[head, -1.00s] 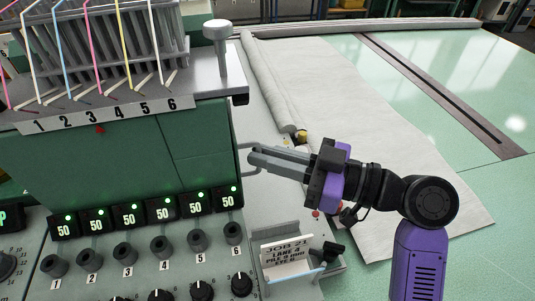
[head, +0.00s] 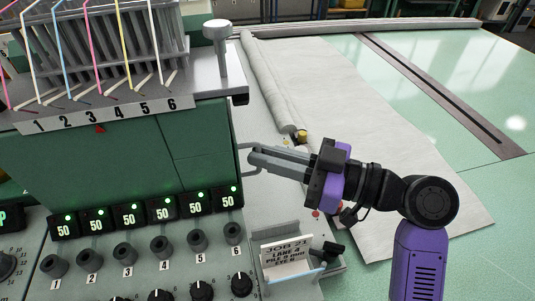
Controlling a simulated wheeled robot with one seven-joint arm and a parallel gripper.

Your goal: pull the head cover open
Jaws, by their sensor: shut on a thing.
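The green head cover (head: 110,155) is the panel on the front of the machine head, below the strip numbered 1 to 6. A pale bar handle (head: 243,147) sticks out at its right edge. My gripper (head: 252,160) reaches in from the right and its fingers are shut on this handle. The fingers hide part of the handle. The cover looks closed, flush with the machine body.
Several displays reading 50 (head: 131,218) and knobs sit below the cover. A card holder with a job card (head: 287,252) stands below my gripper. Rolled pale cloth (head: 268,90) lies behind on the green table (head: 450,70). Colored yarns (head: 95,50) run above the cover.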

